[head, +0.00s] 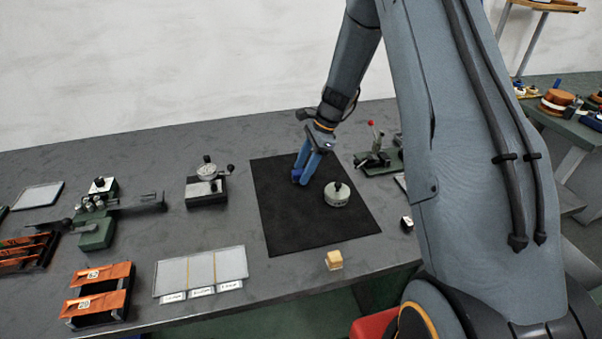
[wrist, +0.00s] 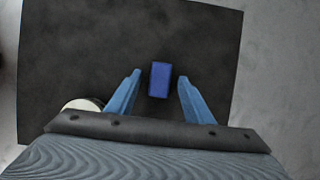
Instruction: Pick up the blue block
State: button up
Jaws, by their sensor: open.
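The blue block (wrist: 159,80) lies on the black mat (wrist: 60,60) in the wrist view. It sits between the two blue fingers of my gripper (wrist: 158,86), with a gap on each side, so the fingers do not appear to touch it. In the head view my gripper (head: 307,174) points down over the upper part of the mat (head: 290,225). Only a small dark blue part of the block (head: 295,176) shows there, beside the fingers. The gripper is open and holds nothing.
A round pale dial-like object (head: 336,196) stands on the mat just right of my gripper; its edge also shows in the wrist view (wrist: 83,104). A lever device (head: 377,156) stands right. The mat's front is clear.

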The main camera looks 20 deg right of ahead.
jog(key=shift+f, duration=0.1)
jog(key=c, duration=1.1)
jog(key=shift+c, duration=0.2)
